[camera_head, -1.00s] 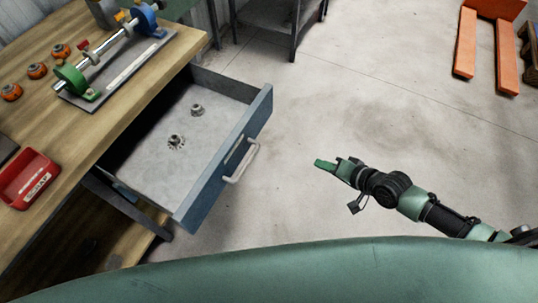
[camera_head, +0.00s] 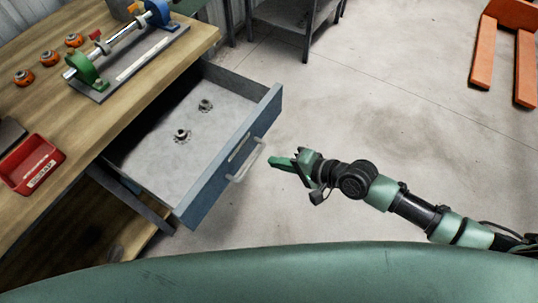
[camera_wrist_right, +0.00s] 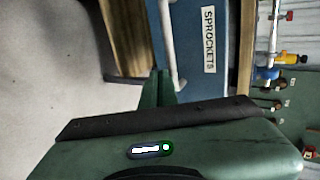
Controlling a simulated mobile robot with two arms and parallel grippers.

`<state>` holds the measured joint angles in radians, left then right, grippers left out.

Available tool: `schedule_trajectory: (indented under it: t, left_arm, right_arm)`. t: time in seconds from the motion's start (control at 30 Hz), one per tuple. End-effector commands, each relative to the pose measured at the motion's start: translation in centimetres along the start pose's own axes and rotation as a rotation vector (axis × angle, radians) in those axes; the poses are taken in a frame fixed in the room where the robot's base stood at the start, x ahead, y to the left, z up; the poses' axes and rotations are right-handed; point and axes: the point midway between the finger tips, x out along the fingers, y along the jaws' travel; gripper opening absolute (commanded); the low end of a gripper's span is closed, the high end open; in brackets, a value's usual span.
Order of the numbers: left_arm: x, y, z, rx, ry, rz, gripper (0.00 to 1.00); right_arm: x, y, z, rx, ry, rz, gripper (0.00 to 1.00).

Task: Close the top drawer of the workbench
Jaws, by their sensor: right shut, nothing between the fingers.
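The top drawer (camera_head: 232,158) of the workbench (camera_head: 120,95) stands pulled far out, with a blue front, a pale bar handle (camera_head: 246,163) and two small metal sprockets (camera_head: 182,135) inside. My right gripper (camera_head: 272,161) is shut and empty, just right of the handle, with its fingertips pointing at it. In the right wrist view the fingers (camera_wrist_right: 158,88) point at the blue drawer front (camera_wrist_right: 200,60), which carries a "SPROCKETS" label (camera_wrist_right: 209,40); the handle (camera_wrist_right: 167,45) is close to the fingertips. I cannot tell whether they touch. My left gripper is not in view.
On the bench top are a shaft fixture (camera_head: 120,55), several orange parts (camera_head: 50,58) and a red scrap bin (camera_head: 32,163). A dark metal stand (camera_head: 308,30) is at the back and an orange pallet jack (camera_head: 485,50) at the far right. The floor between is clear.

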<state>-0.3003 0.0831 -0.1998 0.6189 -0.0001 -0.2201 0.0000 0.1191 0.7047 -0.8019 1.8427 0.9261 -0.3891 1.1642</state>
Motion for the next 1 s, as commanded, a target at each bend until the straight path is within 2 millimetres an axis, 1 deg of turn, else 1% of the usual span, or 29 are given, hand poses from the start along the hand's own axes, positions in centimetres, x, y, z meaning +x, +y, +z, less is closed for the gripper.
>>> schedule_trajectory:
  t: [0.03,0.1,0.23,0.77,0.87,1.0]
  left_arm:
    - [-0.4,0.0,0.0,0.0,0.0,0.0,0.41]
    - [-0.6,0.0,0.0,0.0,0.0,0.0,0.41]
    - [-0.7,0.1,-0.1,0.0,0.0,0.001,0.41]
    - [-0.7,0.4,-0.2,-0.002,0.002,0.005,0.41]
    - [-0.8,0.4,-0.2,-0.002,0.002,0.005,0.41]
    - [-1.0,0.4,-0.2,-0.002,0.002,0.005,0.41]
  right_arm:
    - [0.6,-0.9,0.0,-0.001,0.001,-0.005,0.0]
    - [1.4,-1.2,0.0,-0.001,0.001,-0.004,0.0]
    - [2.2,-1.6,-0.1,-0.002,0.001,-0.002,0.0]
    - [2.7,-1.8,0.0,-0.001,0.001,-0.002,0.0]
    - [3.4,-2.3,-0.1,0.0,0.002,-0.004,0.0]
    - [5.1,-3.4,0.0,0.002,0.0,-0.006,0.0]
